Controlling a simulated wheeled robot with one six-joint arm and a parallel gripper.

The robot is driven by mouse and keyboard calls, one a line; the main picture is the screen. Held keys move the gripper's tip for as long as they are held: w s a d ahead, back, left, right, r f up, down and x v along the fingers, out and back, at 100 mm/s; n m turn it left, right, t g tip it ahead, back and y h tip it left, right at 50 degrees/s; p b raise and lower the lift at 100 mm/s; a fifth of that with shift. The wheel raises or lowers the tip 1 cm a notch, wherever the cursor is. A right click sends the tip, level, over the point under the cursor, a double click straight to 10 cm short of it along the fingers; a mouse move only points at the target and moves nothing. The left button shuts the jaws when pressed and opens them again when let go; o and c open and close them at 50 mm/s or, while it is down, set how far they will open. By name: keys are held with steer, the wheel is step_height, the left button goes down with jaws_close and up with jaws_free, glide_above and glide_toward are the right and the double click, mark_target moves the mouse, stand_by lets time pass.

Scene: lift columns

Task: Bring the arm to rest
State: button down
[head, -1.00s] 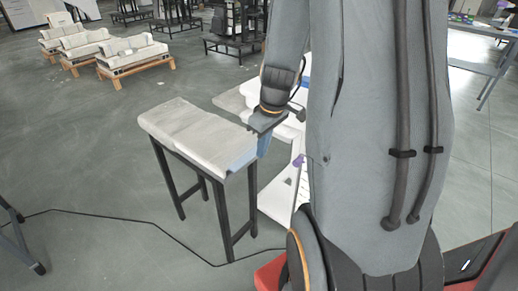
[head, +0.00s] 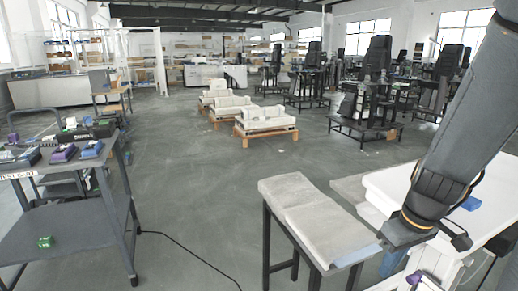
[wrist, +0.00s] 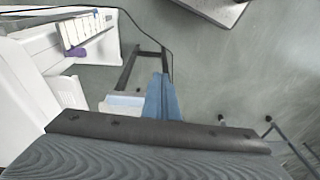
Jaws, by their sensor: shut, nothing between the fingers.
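My arm comes in from the right edge of the head view, angled down to the left. My gripper (head: 390,262) is at its lower end, pointing down beside the near right end of a pale-topped bench (head: 300,205). In the wrist view my gripper's blue fingers (wrist: 162,98) are together with nothing between them. The bench's dark legs show behind them in the wrist view. I cannot tell whether the fingers touch the bench edge.
A white unit (head: 480,205) stands right of the bench, close to my gripper; it fills the left of the wrist view (wrist: 30,90). A grey cart (head: 75,235) with several tools is at left. A black cable (head: 190,252) crosses the floor. Open floor (head: 190,180) lies between.

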steer(key=s+a+r+m+p, duration=0.1)
steer(key=s+a+r+p, duration=0.1)
steer(key=a+r, duration=0.2)
steer(key=s+a+r+m+g+p, duration=0.1)
steer(key=s+a+r+m+p, duration=0.1)
steer(key=a, duration=0.8)
step_height(320, 180, up, 3)
steer(key=shift+s+f+g+h+p, duration=0.2)
steer(key=shift+s+g+h+p, duration=0.15)
steer(key=shift+s+p, duration=0.45)
